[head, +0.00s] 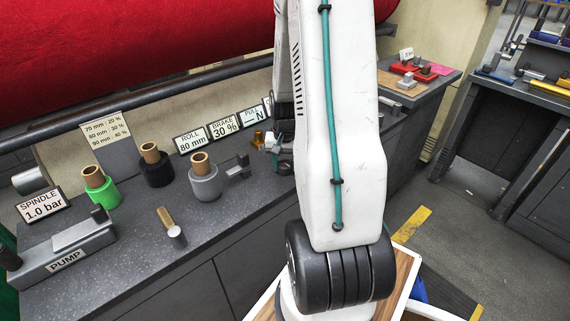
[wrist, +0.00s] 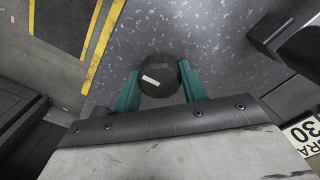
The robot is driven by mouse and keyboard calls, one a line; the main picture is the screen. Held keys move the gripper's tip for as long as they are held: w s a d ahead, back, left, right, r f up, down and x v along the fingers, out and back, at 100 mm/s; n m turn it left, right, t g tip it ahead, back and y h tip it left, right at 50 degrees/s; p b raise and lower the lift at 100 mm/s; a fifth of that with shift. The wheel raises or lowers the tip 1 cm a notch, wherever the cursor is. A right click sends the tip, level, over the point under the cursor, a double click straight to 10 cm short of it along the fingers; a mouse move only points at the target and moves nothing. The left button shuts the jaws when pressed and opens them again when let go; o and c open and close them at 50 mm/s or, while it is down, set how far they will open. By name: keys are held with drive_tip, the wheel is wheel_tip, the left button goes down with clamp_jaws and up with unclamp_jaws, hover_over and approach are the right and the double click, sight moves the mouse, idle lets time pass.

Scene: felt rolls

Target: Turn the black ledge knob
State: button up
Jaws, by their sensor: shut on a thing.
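The black ledge knob (wrist: 160,72) is a round dark disc with a short white mark, seen from above in the wrist view. The white mark lies slightly tilted on its top. My gripper (wrist: 158,82) has its two green fingers on opposite sides of the knob, shut on it. In the head view my white arm reaches over the counter and hides most of the gripper. A small dark round part (head: 286,168) shows beside the arm at the counter's edge and looks like the knob.
A BRAKE 30 % sign (head: 224,128) stands behind. The pump (head: 75,250) is at the left. A red felt roll (head: 130,50) hangs above. Yellow-marked floor (head: 410,228) lies right.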

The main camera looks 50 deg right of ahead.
sight(285, 163)
drive_tip(key=shift+m, duration=0.3)
drive_tip(key=o, duration=1)
wheel_tip(285, 163, up, 8)
drive_tip(key=shift+f, duration=0.1)
idle(0.5)
